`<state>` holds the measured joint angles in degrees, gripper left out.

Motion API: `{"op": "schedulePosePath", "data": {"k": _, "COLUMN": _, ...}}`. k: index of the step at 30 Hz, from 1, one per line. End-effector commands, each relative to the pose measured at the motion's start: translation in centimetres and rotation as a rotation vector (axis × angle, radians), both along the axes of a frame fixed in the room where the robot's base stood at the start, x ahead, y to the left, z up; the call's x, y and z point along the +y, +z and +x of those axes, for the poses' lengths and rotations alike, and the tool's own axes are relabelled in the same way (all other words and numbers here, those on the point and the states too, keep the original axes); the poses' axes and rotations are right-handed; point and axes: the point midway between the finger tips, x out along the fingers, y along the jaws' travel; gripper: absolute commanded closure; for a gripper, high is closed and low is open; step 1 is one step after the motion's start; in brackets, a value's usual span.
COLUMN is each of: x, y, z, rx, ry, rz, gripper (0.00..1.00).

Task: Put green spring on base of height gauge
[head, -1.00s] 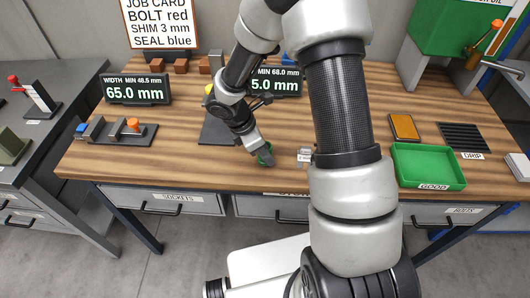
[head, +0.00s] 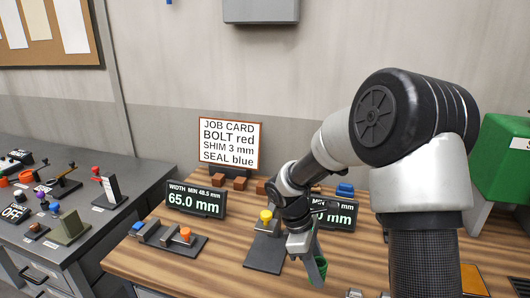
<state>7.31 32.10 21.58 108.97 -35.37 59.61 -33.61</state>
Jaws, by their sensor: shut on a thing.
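The green spring (head: 323,270) shows as a green piece at the tips of my gripper (head: 316,268). My gripper is shut on it, pointing down, and the fingers hide part of it. The height gauge's flat dark base (head: 262,256) lies on the bench, left of my gripper, with a yellow knob (head: 266,216) above it. The spring is apart from the bare front part of the base in the picture. The gauge's display (head: 340,215) stands behind, partly hidden by my arm. I cannot tell how high the spring is above the bench.
A width gauge (head: 165,238) with an orange knob and its 65.0 mm display (head: 196,199) stand to the left. Brown blocks (head: 239,183) lie before the job card (head: 230,143). A blue thing (head: 345,189) is behind my arm. A grey side bench (head: 75,215) holds several small objects.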

Motion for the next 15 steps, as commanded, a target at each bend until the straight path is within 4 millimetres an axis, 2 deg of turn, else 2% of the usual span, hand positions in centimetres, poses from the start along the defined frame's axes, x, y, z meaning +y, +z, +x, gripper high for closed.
{"op": "schedulePosePath", "data": {"k": 3, "x": -0.3, "y": -0.5, "z": -0.3, "rx": 0.002, "ry": -0.415, "rz": 0.002, "gripper": 0.97}}
{"op": "schedulePosePath", "data": {"k": 6, "x": -0.1, "y": -0.7, "z": -0.6, "rx": 0.001, "ry": -0.728, "rz": 0.001, "gripper": 0.97}}
{"op": "schedulePosePath", "data": {"k": 9, "x": 0.3, "y": -0.7, "z": -0.6, "rx": 0.001, "ry": -0.971, "rz": 0.001, "gripper": 0.97}}
{"op": "schedulePosePath", "data": {"k": 12, "x": 0.6, "y": -0.7, "z": -0.6, "rx": 0.0, "ry": -1.126, "rz": 0.001, "gripper": 0.97}}
{"op": "schedulePosePath", "data": {"k": 15, "x": 0.8, "y": -0.7, "z": -0.6, "rx": 0.001, "ry": -1.202, "rz": 0.002, "gripper": 0.97}}
